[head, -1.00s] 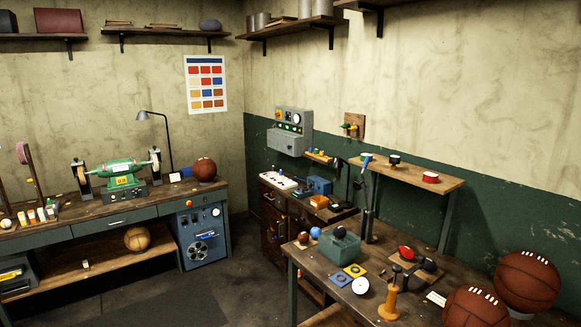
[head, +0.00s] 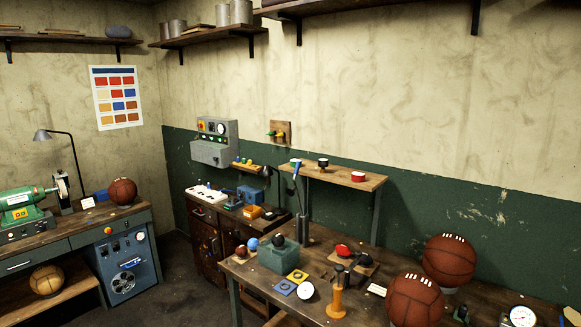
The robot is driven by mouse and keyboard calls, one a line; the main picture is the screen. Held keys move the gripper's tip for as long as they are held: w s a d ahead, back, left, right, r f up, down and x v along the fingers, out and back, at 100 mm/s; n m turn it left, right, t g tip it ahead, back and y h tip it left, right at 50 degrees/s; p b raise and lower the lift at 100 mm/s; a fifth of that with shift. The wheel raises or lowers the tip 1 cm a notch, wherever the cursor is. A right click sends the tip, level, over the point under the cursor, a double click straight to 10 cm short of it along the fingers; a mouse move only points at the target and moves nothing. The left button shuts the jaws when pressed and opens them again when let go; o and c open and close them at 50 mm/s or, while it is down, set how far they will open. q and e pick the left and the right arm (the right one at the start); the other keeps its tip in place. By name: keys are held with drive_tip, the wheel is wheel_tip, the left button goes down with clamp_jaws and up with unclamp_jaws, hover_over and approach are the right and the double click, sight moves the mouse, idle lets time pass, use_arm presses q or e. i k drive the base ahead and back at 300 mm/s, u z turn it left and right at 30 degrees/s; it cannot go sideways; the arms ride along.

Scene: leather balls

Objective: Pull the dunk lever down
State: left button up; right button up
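In the head view a lever with a blue grip (head: 296,169) stands up at a slight tilt at the back of the right-hand workbench. Its dark shaft runs down to a dark upright cylinder (head: 304,230). A teal box (head: 279,260) with a dark ball on it stands just in front of the lever. No label shows which lever is the dunk lever; this raised one looks the likeliest. Neither of my grippers is in view.
The right workbench (head: 240,271) also holds two large basketballs (head: 449,260), an orange post (head: 336,300), a white dial (head: 306,291) and a gauge (head: 522,317). A raised shelf (head: 345,178) is behind. Open floor (head: 190,275) lies left of this bench.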

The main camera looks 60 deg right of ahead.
sight(289, 191)
drive_tip(key=z, duration=0.25)
drive_tip(key=i, duration=1.95)
drive_tip(key=z, duration=1.1)
drive_tip(key=i, duration=1.15)
drive_tip(key=z, duration=1)
